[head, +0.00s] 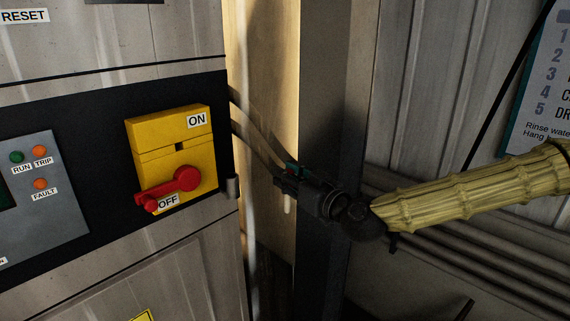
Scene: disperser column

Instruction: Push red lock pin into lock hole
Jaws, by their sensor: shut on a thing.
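The yellow switch box (172,160) is on the cabinet's black panel, left of centre. Its red handle (168,187) points left, beside the OFF label. A small red piece (150,206) shows at the handle's left end; I cannot tell for sure whether it is the lock pin. A dark square opening (180,147) is in the yellow face above the handle; I cannot tell if it is the lock hole. My gripper (284,179) is to the right of the box, apart from it, pointing left. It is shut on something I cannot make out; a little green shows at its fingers.
A metal latch (232,188) sticks out at the panel's right edge. A grey control panel (42,195) with RUN, TRIP and FAULT lamps is on the left. A dark post (325,90) and pipes (480,260) stand behind my arm. The space before the switch is clear.

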